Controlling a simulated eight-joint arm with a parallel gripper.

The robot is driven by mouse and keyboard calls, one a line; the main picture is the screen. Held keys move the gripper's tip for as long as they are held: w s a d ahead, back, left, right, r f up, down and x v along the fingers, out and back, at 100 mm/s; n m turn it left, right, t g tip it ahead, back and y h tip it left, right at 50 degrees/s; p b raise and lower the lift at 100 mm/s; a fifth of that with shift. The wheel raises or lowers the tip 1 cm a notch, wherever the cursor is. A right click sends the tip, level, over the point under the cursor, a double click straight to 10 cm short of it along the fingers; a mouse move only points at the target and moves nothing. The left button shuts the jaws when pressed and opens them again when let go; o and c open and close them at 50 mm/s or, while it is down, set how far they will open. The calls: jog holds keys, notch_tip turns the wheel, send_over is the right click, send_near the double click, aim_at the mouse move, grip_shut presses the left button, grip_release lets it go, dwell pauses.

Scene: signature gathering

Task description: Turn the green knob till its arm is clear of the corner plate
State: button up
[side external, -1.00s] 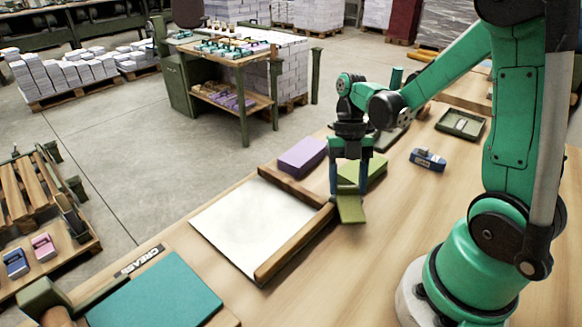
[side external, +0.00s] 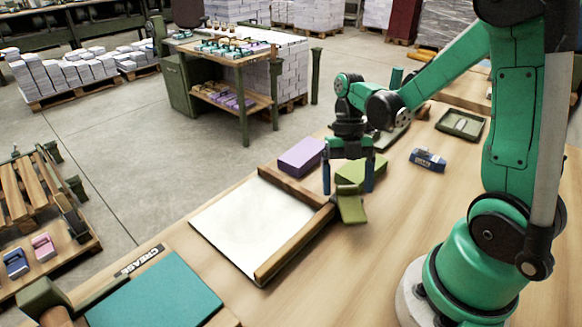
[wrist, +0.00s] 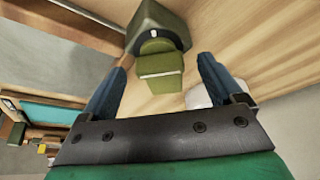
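In the wrist view a rounded olive part (wrist: 157,46) and a flat olive flap (wrist: 161,66) show between my fingers. My gripper (side external: 348,190) is over it, fingers spread on either side; in the wrist view a gap shows between each finger and the flap. My gripper (wrist: 163,64) looks open and empty. I cannot clearly tell which part is the knob's arm, and I cannot make out a separate corner plate.
An olive block (side external: 362,170) and a purple block (side external: 301,156) sit behind the rails (side external: 295,243). A blue device (side external: 428,159) and a green tray (side external: 461,124) lie farther right. A teal mat (side external: 155,293) lies front left.

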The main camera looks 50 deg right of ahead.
jog(key=shift+v, duration=2.8)
jog(key=shift+a+r+m+t+h, duration=0.2)
jog(key=shift+a+m+t+h, duration=0.15)
jog(key=shift+m, duration=0.65)
jog(key=a+r+m+t, duration=0.1)
jog(key=a+m+t, duration=0.1)
jog(key=m, duration=0.6)
jog(key=w+a+r+m+t+h, duration=0.1)
jog(key=a+m+t, duration=0.2)
jog(key=m, duration=0.5)
jog(key=a+r+m+t+h, duration=0.1)
jog(key=a+m+t, duration=0.2)
jog(key=m, duration=0.6)
jog(key=shift+w+a+t, duration=0.2)
jog(key=shift+w+t, duration=0.05)
jog(key=shift+t, duration=0.7)
